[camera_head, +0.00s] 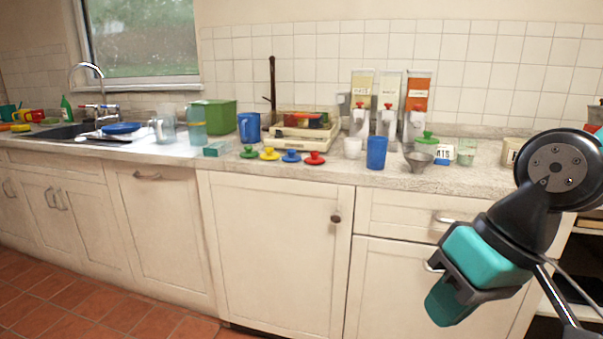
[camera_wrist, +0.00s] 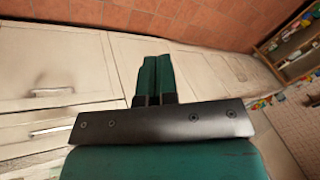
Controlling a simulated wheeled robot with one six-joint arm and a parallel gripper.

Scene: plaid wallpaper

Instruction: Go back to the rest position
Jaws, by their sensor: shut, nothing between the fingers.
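My gripper shows in the wrist view (camera_wrist: 155,77) with its two teal fingers side by side, shut and empty. In the head view my arm is folded at the right, in front of the lower cabinets. Its teal and black end (camera_head: 455,300) hangs below the counter's edge, pointing down and left. The fingertips are hard to make out there. Nothing is held, and no object touches the gripper in either view.
The counter (camera_head: 225,168) holds a blue cup (camera_head: 376,152), a metal funnel-like cup (camera_head: 419,161), several coloured lids, a scale (camera_head: 300,142) and dispensers. A sink (camera_head: 70,131) is at left. Cabinet doors (camera_head: 275,255) stand close behind my arm. The tiled floor (camera_head: 60,300) is clear at left.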

